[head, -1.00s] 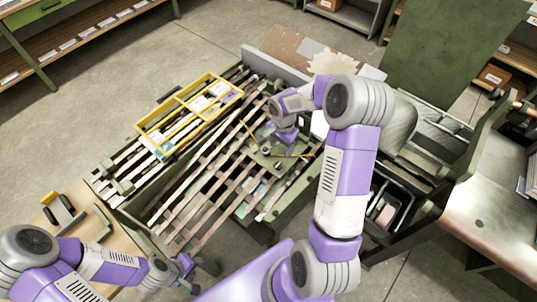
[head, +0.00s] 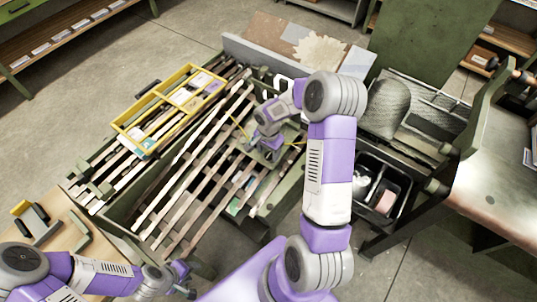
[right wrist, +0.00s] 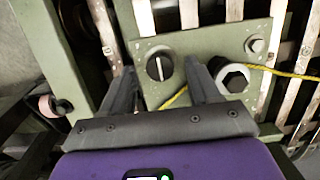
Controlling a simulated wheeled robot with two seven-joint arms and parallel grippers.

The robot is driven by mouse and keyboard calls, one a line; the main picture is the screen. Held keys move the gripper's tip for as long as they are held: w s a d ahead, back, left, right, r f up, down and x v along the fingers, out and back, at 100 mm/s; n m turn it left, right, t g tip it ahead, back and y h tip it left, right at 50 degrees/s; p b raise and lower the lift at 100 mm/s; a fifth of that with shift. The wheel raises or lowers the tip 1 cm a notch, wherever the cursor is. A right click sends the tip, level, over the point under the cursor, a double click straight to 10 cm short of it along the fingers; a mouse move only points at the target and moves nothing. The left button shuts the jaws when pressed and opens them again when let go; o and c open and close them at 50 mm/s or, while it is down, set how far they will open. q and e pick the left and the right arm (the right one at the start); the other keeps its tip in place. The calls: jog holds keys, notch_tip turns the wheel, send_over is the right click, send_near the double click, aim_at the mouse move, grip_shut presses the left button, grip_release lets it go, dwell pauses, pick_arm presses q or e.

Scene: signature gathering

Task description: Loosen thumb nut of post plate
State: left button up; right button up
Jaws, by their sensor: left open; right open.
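The green post plate (right wrist: 205,42) fills the middle of the right wrist view, bolted over the slats. A round dark knob with a pale bar across it (right wrist: 159,66), which looks like the thumb nut, sits on its left part. A larger hex-centred fitting (right wrist: 234,78) and a small bolt (right wrist: 255,45) are to its right. My right gripper (right wrist: 161,82) is open, its fingers either side of the knob in the picture; I cannot tell whether they touch it. In the head view the right gripper (head: 268,145) hides much of the plate. My left gripper (head: 182,279) is open and empty, lower left.
A yellow cord (right wrist: 285,73) runs over the plate and behind the right finger. A yellow divided tray (head: 118,126) lies on the slats at the left. A dark bin (head: 402,196) stands right of my right arm. A wooden table (head: 62,245) is lower left.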

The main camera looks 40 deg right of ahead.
jog(key=shift+f, duration=0.75)
jog(key=c, duration=1)
jog(key=shift+c, duration=0.2)
